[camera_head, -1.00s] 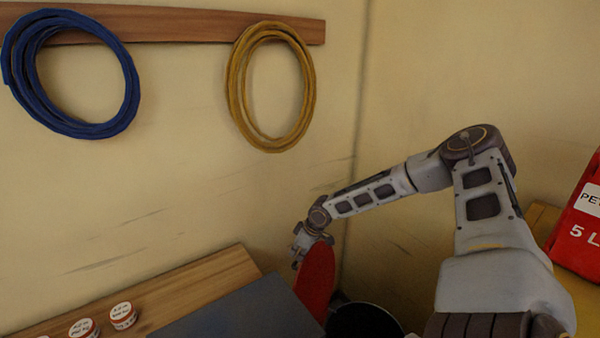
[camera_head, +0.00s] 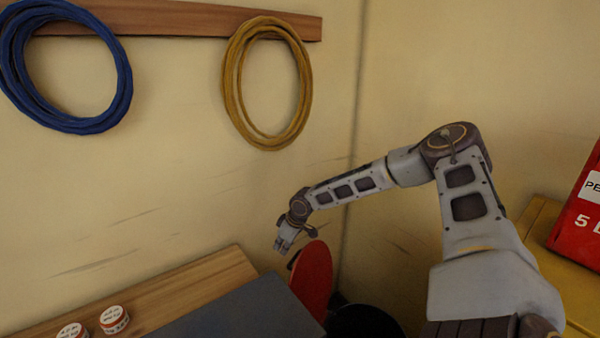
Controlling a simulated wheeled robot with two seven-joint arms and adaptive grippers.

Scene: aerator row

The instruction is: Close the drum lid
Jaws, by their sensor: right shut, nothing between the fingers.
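The drum lid (camera_head: 313,280) is red and round and stands open, tilted steeply up, at the lower middle of the head view. A dark round drum opening (camera_head: 366,322) shows to its right at the bottom edge, partly cut off. My right gripper (camera_head: 281,248) is shut and empty. It is at the upper left of the lid, close to its top edge; I cannot tell whether it touches. My left gripper is not in view.
A wooden shelf (camera_head: 205,284) with small white-and-red tubs (camera_head: 114,319) and a dark grey panel (camera_head: 245,312) lie left of the lid. A red canister (camera_head: 580,225) stands on a yellow surface at right. Blue (camera_head: 118,95) and yellow hoses (camera_head: 232,85) hang on the wall.

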